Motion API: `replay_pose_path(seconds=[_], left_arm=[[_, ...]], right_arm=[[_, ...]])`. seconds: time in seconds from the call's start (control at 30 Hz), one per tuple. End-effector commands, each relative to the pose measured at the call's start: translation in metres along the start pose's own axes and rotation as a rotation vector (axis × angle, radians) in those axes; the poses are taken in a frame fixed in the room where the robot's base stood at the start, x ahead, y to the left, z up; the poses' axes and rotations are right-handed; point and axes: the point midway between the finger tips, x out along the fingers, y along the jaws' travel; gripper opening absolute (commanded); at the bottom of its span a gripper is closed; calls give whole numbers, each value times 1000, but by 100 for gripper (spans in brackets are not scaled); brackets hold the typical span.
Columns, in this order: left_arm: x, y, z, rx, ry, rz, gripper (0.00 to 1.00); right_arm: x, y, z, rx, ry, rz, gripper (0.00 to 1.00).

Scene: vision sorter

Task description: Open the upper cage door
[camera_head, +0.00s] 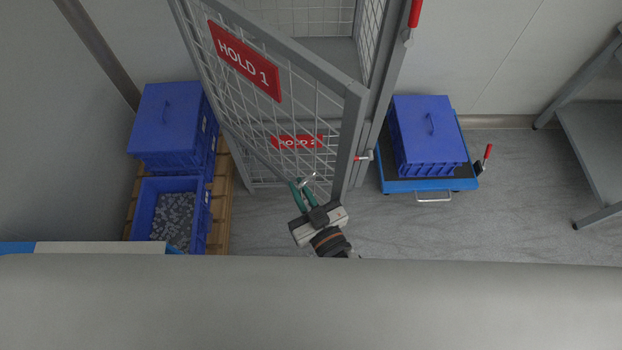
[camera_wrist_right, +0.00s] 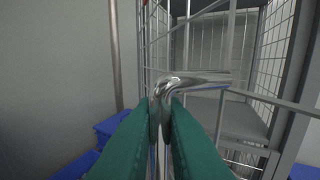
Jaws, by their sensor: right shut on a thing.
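The upper cage door (camera_head: 300,87), a grey frame with wire mesh and a red HOLD 1 sign (camera_head: 244,60), stands swung out from the cage, with the cage inside visible behind it. My right gripper (camera_head: 300,185) has green fingers and is at the door's lower edge. In the right wrist view its fingers (camera_wrist_right: 164,108) are shut on a shiny metal door handle (camera_wrist_right: 205,80). The handle's lever points right, and its lower part is hidden between the fingers. A grey shelf (camera_wrist_right: 228,112) inside the cage shows beyond the handle. My left gripper is not in view.
The lower door with a HOLD 2 sign (camera_head: 297,142) is below. Left, blue crates (camera_head: 170,120) stand on a wooden pallet (camera_head: 222,190). Right, a lidded blue crate (camera_head: 428,135) sits on a blue trolley (camera_head: 400,185). A grey table (camera_head: 595,130) is far right. Floor between is clear.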

Motion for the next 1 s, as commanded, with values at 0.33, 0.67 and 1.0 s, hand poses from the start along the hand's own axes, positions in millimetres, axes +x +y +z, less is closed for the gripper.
replay_pose_path(seconds=[0.33,0.67,1.0], left_arm=[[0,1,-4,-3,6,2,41],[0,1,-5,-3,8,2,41],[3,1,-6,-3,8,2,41]], right_arm=[[0,3,0,0,-1,2,0],[0,2,0,1,-1,1,30],[-26,2,-2,2,2,1,30]])
